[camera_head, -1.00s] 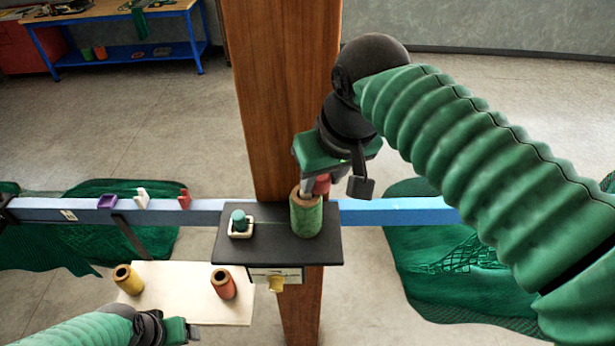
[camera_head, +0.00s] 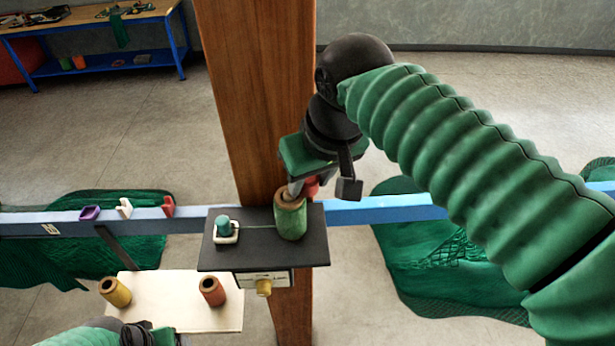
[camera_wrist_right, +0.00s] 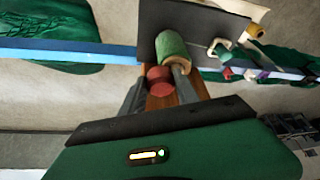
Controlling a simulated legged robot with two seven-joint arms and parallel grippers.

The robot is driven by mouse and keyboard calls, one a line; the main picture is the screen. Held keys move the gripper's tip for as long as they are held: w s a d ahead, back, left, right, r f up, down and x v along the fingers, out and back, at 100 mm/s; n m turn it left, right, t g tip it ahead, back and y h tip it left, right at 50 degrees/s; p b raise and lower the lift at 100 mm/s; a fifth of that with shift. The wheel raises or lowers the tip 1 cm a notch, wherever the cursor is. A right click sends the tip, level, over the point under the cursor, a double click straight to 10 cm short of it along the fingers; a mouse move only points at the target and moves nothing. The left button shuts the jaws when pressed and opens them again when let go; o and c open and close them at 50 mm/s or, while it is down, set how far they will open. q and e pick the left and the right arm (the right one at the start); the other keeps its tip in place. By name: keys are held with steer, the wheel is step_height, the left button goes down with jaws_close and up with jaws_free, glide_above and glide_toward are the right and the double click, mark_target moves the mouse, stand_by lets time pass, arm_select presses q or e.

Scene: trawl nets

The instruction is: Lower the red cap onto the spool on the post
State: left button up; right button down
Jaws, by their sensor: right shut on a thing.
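The green spool (camera_head: 291,218) stands upright on the black shelf (camera_head: 265,252) fixed to the wooden post (camera_head: 258,100). Its top shows a tan rim. My right gripper (camera_head: 305,187) is shut on the red cap (camera_head: 312,186), just behind and to the right of the spool's top. A finger hides part of the cap. In the right wrist view the red cap (camera_wrist_right: 159,82) is between the fingers, close beside the spool (camera_wrist_right: 173,48); I cannot tell if they touch. My left gripper (camera_head: 165,337) is at the bottom edge, mostly cut off, its jaws unclear.
A teal piece (camera_head: 223,224) sits in a white holder on the shelf's left. A blue rail (camera_head: 385,207) with small clips crosses behind. Green nets (camera_head: 440,260) lie beyond.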

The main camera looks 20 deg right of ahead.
mark_target(283, 194)
steer(key=shift+a, duration=0.55)
steer(key=shift+w+a+r, duration=0.1)
steer(key=shift+w+a, duration=0.05)
steer(key=shift+a, duration=1.1)
steer(key=shift+d, duration=0.45)
steer(key=shift+a, duration=0.4)
arm_select(q)
steer(key=shift+a, duration=0.85)
arm_select(e)
steer(key=shift+a, duration=0.55)
steer(key=shift+d+f, duration=0.25)
steer(key=shift+f, duration=0.05)
steer(key=c, duration=0.8)
jaws_free()
steer(key=shift+d, duration=0.3)
steer(key=shift+c, duration=0.2)
arm_select(q)
steer(key=shift+d, duration=0.35)
arm_select(e)
steer(key=shift+a, duration=0.15)
arm_select(q)
steer(key=shift+a, duration=0.1)
arm_select(e)
steer(key=shift+a, duration=0.1)
